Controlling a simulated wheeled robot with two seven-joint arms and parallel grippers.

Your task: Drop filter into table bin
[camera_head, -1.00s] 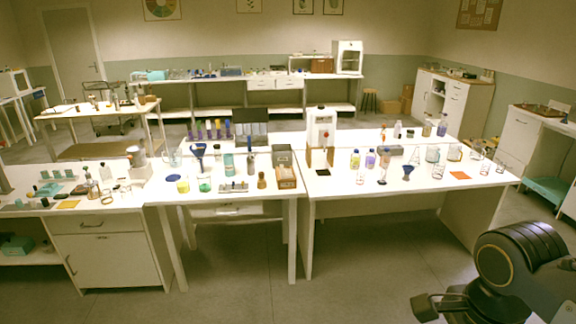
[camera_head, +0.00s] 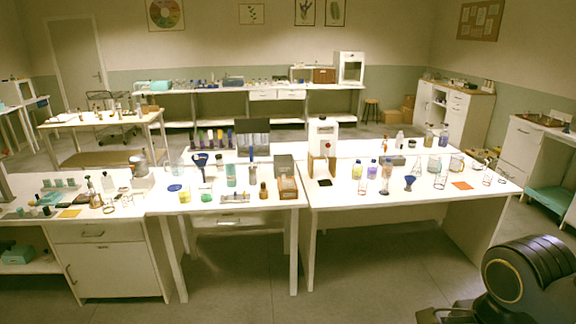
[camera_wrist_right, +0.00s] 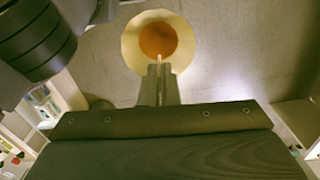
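A cream round filter (camera_wrist_right: 134,43) with an orange-brown centre shows in the right wrist view. The two fingers of my right gripper (camera_wrist_right: 159,84) are close together at its near edge, shut on it. In the head view only a dark piece of my right gripper (camera_head: 432,316) shows at the bottom edge, in front of the tables, and the filter is not visible there. My left gripper is not in view. A small grey round container (camera_head: 139,168) stands at the back right of the left table; I cannot tell whether it is the table bin.
The left table (camera_head: 25,209), middle table (camera_head: 222,207) and right table (camera_head: 430,192) carry many bottles, funnels and glasses. A white machine (camera_head: 322,135) stands at the back of the right table. Open floor (camera_head: 380,270) lies in front of the tables.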

